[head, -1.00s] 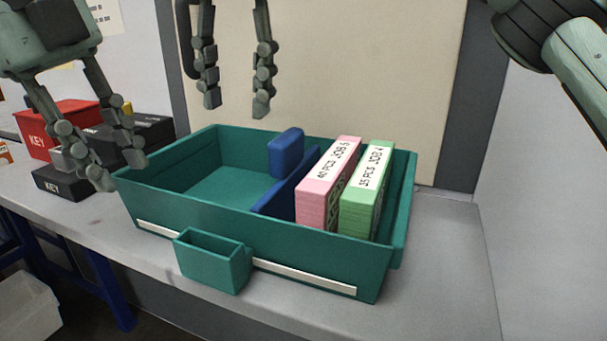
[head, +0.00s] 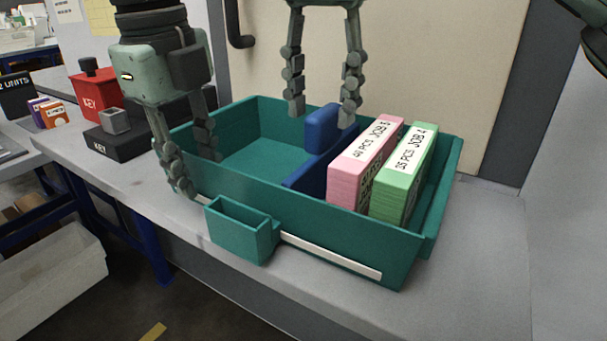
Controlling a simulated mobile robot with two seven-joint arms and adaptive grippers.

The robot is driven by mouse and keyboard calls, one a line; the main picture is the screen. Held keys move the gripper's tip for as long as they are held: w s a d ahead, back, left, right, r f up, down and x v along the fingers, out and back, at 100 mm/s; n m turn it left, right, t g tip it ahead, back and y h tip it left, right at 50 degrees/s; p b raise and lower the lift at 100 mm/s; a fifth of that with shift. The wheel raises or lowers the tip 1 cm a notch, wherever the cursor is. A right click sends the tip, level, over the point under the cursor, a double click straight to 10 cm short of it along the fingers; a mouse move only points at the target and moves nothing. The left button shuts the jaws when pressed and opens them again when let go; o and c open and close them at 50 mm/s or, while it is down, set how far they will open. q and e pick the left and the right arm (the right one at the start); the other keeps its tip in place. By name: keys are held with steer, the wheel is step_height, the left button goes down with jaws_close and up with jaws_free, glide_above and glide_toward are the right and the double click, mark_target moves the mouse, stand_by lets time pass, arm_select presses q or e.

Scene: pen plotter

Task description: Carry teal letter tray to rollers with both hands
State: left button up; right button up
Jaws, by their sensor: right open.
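The teal letter tray (head: 330,237) rests on the grey counter in the head view. It holds a pink card stack (head: 366,165), a green card stack (head: 404,175) and a blue divider (head: 322,130). A small teal pocket (head: 238,238) and a white strip are on its front. My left gripper (head: 200,175) is open at the tray's left end, with one finger outside the front wall and the other over the inside. Whether they touch the wall is unclear. My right gripper (head: 322,112) is open and empty, its fingertips above the tray's back side near the blue divider.
Red (head: 95,92) and black (head: 125,142) boxes marked KEY stand on the counter left of the tray. A pale bin (head: 50,280) is below at the left. A beige panel (head: 400,60) rises behind. The counter right of the tray is clear.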

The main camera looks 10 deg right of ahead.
mark_target(321, 112)
arm_select(q)
steer(key=shift+d+f, duration=0.1)
steer(key=shift+f, duration=1.55)
arm_select(e)
steer(key=shift+f, duration=1.65)
arm_select(q)
steer(key=shift+w, duration=0.1)
jaws_close()
arm_select(e)
steer(key=c, duration=0.6)
jaws_close()
arm_select(q)
steer(key=shift+r, duration=0.1)
